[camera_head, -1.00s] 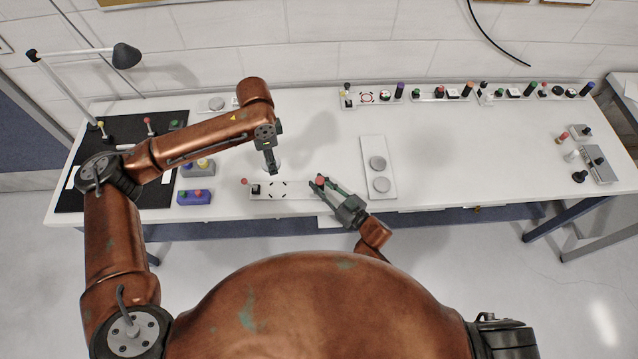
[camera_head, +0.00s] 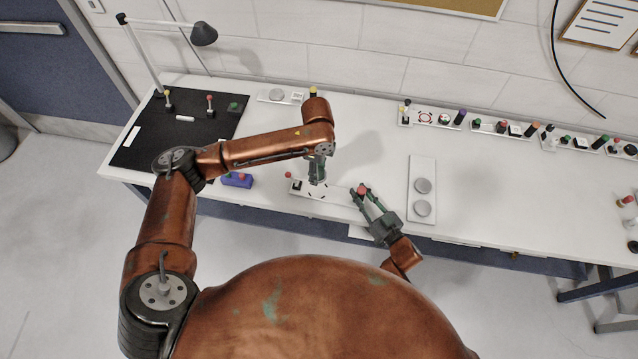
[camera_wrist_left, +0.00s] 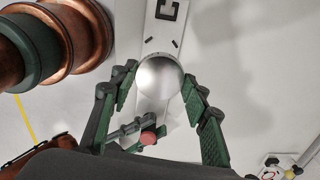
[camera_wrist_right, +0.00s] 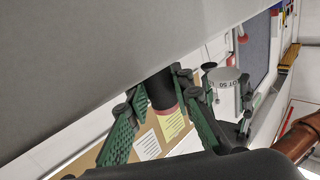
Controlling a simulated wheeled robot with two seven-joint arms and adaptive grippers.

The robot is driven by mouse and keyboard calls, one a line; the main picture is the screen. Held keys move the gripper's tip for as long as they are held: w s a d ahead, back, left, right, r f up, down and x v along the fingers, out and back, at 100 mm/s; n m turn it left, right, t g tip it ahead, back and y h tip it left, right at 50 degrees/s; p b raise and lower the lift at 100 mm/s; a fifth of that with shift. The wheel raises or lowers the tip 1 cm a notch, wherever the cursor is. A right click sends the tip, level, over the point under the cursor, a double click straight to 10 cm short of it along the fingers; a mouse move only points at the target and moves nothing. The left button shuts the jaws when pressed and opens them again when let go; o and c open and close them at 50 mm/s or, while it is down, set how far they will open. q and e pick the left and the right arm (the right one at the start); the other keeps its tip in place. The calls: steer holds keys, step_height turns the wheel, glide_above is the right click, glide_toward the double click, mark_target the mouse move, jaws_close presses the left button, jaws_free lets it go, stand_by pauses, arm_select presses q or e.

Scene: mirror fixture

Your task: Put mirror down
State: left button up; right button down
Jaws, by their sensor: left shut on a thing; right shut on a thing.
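The mirror, a round silvery piece, shows in the left wrist view (camera_wrist_left: 160,77) and, with marked side, in the right wrist view (camera_wrist_right: 226,78). My left gripper (camera_head: 317,182) is shut on it over the marked spot of the white fixture plate (camera_head: 341,197); the gripper hides it in the head view. I cannot tell whether the mirror touches the plate. My right gripper (camera_head: 363,199) is shut on a dark knob with a red top (camera_head: 363,190) at the plate's right end; this dark knob shows between its fingers in the right wrist view (camera_wrist_right: 160,90).
A white plate with two grey discs (camera_head: 421,166) lies right of my right gripper. Rows of small coloured knobs (camera_head: 480,125) stand at the back right. A black mat (camera_head: 180,145) and purple block (camera_head: 237,180) are to the left. Bare table lies right of the disc plate.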

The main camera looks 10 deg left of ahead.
mark_target(318, 190)
arm_select(q)
step_height(318, 190, down, 10)
steer(key=shift+r, duration=0.15)
stand_by(0.3)
steer(key=o, duration=1.2)
step_height(318, 190, up, 12)
steer(key=shift+r, duration=0.1)
stand_by(0.5)
